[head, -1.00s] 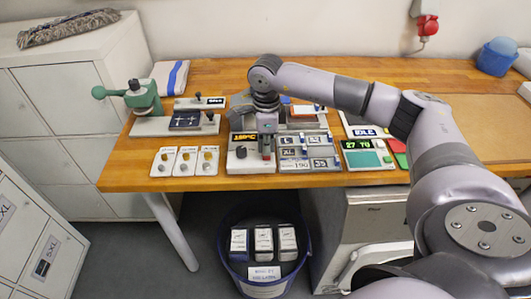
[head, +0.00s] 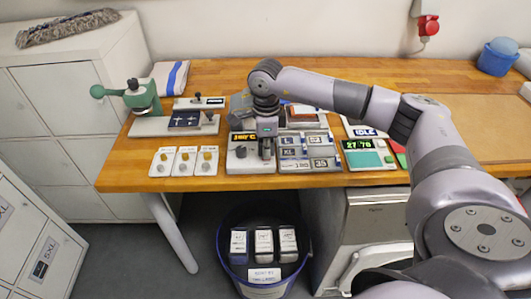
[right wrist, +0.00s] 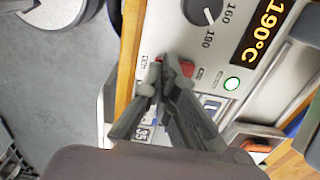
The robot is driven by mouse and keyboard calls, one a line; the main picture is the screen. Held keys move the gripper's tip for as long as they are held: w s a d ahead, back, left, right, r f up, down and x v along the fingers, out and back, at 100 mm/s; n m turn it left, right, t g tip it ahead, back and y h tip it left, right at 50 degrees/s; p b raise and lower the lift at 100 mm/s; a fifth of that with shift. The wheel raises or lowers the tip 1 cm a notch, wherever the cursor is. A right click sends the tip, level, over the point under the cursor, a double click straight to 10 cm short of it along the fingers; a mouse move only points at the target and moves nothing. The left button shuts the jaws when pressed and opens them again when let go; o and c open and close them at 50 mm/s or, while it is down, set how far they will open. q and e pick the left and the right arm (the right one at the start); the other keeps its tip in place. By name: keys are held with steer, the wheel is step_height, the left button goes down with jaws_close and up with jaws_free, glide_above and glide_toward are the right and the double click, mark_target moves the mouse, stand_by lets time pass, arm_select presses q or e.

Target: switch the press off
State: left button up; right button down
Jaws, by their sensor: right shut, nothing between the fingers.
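The press control panel (head: 238,160) stands near the table's front edge, with an orange lit temperature display (head: 243,138) and a dial (head: 240,152). My left gripper is not in view.
A panel with labelled tiles (head: 308,163) sits right of the control panel. A unit with a green display (head: 357,144) is further right. Three small cards with knobs (head: 184,161) and a green lever device (head: 140,98) are left. A blue bin (head: 222,262) stands below.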

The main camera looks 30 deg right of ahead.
steer(key=shift+f, duration=0.25)
steer(key=shift+r, duration=0.15)
steer(key=shift+r+p, duration=2)
steer(key=shift+r, duration=1.45)
